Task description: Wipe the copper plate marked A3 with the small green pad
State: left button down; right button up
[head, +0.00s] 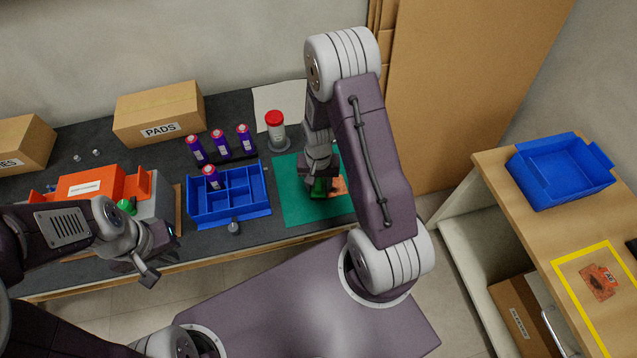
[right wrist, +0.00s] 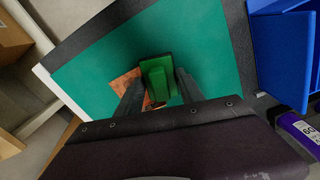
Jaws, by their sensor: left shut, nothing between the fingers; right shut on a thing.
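My right gripper (head: 316,190) is over the green mat (head: 295,210), shut on the small green pad (right wrist: 158,76). In the right wrist view the pad stands between the two fingers. A copper plate (head: 338,186) lies on the mat under and beside the pad, also in the right wrist view (right wrist: 122,84); most of it is hidden and I cannot read its mark. Whether the pad touches it I cannot tell. Another copper plate (head: 600,281), with a small red label too small to read surely, lies on the wooden bench at right. My left gripper (head: 146,275) is shut and empty by the dark table's front edge.
Left of the mat is a blue divided tray (head: 230,214), with purple bottles (head: 220,145) behind. A red-capped container (head: 277,131) stands behind the mat. A PADS box (head: 159,112) and orange bin (head: 88,187) stand left. A blue bin (head: 560,176) is on the bench.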

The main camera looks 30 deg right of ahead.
aim_at(343, 186)
jog(key=shift+f+b, duration=0.4)
jog(key=shift+f, duration=0.25)
jog(key=shift+d+r, duration=0.1)
jog(key=d, duration=0.1)
jog(key=s+d, duration=0.1)
jog(key=d, duration=0.1)
jog(key=shift+d+r+p, duration=0.1)
jog(key=shift+d+p, duration=0.1)
jog(key=shift+p, duration=0.15)
jog(key=shift+s+d, duration=0.25)
jog(key=shift+d, duration=0.8)
jog(key=shift+s+d, duration=0.25)
jog(key=shift+d, duration=0.8)
jog(key=shift+p, duration=0.4)
jog(key=shift+w+a+f, duration=0.15)
jog(key=shift+w+a, duration=0.1)
jog(key=shift+a, duration=0.75)
jog(key=shift+w+a+f, duration=0.1)
jog(key=shift+w+a, duration=0.1)
jog(key=shift+a, duration=0.8)
jog(key=shift+w+a+r, duration=0.1)
jog(key=shift+w+a, duration=0.15)
jog(key=shift+a, duration=0.75)
jog(key=shift+w+a, duration=0.25)
jog(key=shift+a, duration=0.7)
